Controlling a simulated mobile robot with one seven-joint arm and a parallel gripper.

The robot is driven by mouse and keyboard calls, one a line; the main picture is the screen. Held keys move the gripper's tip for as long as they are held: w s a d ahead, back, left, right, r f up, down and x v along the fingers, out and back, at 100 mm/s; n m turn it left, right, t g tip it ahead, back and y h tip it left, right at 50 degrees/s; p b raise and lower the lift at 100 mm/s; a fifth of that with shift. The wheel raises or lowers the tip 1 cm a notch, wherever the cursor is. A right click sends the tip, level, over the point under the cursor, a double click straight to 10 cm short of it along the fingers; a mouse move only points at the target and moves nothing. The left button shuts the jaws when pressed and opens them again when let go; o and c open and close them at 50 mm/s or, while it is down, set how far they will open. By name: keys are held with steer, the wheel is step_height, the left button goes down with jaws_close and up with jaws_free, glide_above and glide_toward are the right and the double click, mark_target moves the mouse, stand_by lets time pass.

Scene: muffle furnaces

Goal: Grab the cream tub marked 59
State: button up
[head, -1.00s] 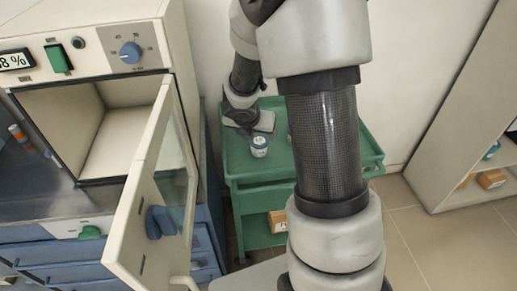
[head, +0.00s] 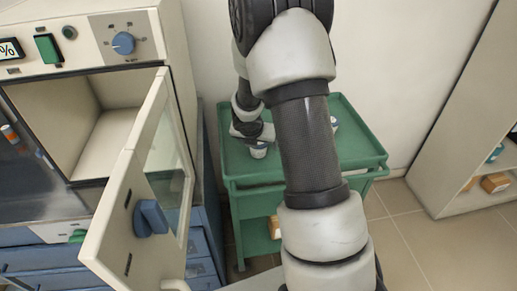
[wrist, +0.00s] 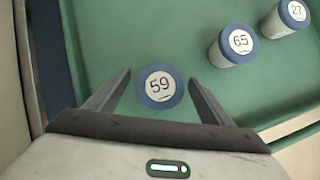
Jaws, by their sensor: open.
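The tub marked 59 (wrist: 160,87) shows in the wrist view from above, with a blue rim around a white lid. It stands on the green cart (head: 237,165), and in the head view the tub (head: 258,151) is partly covered by my gripper. My gripper (wrist: 160,84) is open, with one finger on each side of the tub. Gaps show between the fingers and the tub, and nothing is held. How far the fingertips are above the tray cannot be told.
A tub marked 65 (wrist: 238,42) and a tub marked 27 (wrist: 289,16) stand to the right on the same cart. A furnace with an open door (head: 140,200) is left of the cart. Shelves (head: 465,130) stand at the right.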

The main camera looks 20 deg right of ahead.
steer(key=shift+c, duration=0.3)
steer(key=c, duration=1.2)
steer(key=shift+o, duration=0.2)
steer(key=shift+r, duration=0.15)
